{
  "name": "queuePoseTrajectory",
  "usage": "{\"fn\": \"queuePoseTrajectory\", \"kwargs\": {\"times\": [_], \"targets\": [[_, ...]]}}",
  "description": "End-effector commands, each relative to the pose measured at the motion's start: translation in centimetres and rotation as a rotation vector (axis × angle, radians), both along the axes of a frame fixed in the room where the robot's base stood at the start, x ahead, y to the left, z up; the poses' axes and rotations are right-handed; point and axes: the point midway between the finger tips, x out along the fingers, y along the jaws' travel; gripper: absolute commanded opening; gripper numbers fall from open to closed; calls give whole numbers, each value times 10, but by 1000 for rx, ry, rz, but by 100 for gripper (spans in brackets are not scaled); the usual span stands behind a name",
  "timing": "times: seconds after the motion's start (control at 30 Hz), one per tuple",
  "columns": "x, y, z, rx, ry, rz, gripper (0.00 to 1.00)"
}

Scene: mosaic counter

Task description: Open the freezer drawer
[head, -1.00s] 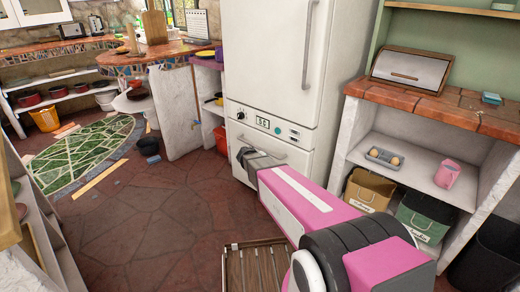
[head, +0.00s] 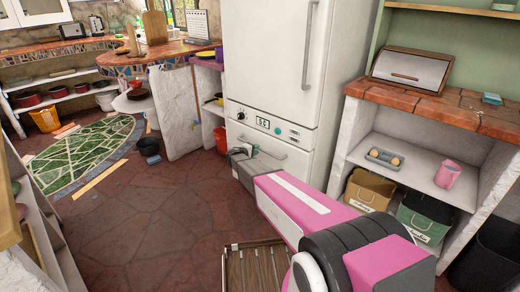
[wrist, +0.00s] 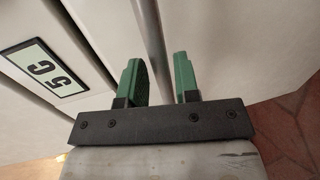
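The freezer drawer (head: 296,165) is the white lower front of the fridge, below the control panel with the "5C" display. It looks shut. Its long bar handle (head: 270,151) runs across the upper front. In the wrist view the handle (wrist: 152,40) passes between the two green fingers of my gripper (wrist: 160,80). The fingers are apart, with gaps beside the bar; I cannot tell whether either touches it. In the head view my gripper (head: 240,153) is at the left part of the drawer front, partly hidden by my arm.
The display panel (wrist: 45,68) sits close left of my fingers in the wrist view. A shelf unit with a tiled top (head: 440,105) stands right of the fridge. A slatted wooden rack (head: 255,265) is in the foreground. The floor (head: 150,225) left of the drawer is clear.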

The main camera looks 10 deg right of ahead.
Motion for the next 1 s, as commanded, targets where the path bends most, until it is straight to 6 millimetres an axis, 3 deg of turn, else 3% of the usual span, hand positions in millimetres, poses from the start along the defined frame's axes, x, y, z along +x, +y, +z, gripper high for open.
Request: {"fn": "queuePoseTrajectory", "kwargs": {"times": [0.3,0.67,0.77,1.0], "targets": [[24,-27,-7,0,0,1,29],[26,-31,-8,0,0,1,29],[26,-31,-8,0,0,1,0],[25,-29,-8,0,0,1,0]]}}
